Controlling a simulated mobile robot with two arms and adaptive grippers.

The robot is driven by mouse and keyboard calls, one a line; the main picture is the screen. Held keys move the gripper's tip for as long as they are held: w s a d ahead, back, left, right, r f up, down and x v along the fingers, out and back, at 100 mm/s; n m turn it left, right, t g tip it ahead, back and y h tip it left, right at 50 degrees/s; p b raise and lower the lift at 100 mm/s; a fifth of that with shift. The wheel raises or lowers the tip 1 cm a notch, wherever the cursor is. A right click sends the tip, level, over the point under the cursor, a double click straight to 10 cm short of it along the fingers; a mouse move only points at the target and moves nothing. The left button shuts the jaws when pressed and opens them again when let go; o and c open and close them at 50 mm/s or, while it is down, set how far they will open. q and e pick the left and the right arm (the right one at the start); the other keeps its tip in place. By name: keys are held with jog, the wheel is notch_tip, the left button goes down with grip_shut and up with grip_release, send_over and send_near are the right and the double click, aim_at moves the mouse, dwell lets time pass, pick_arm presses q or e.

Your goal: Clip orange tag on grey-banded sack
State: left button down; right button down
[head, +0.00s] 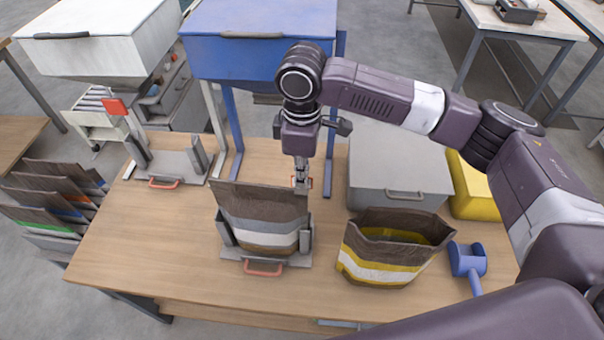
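The grey-banded sack (262,224) is brown with grey and white bands. It stands upright in a grey holder (292,261) with a red handle, at the middle of the table. My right gripper (301,186) points down at the sack's top right corner, with its fingers close together. A small reddish bit shows beside the fingertips; I cannot tell whether it is the orange tag or whether the fingers hold it. I cannot make out the orange tag for sure elsewhere. My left gripper is not in view.
An open yellow-and-white-banded sack (392,250) and a blue scoop (467,262) stand to the right. A grey bin (399,170) is behind them. An empty holder (170,164) is at the left, near a red square piece (115,107). The table's front left (150,255) is clear.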

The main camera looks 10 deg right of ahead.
jog(key=shift+s+f, duration=0.25)
jog(key=shift+f, duration=0.25)
dwell(0.5)
jog(key=c, duration=2.1)
grip_release()
jog(key=shift+w, duration=0.15)
jog(key=shift+w+r, duration=0.1)
jog(key=shift+r, duration=0.15)
notch_tip(320, 180, up, 12)
jog(key=shift+f, duration=0.15)
jog(key=shift+f, duration=0.1)
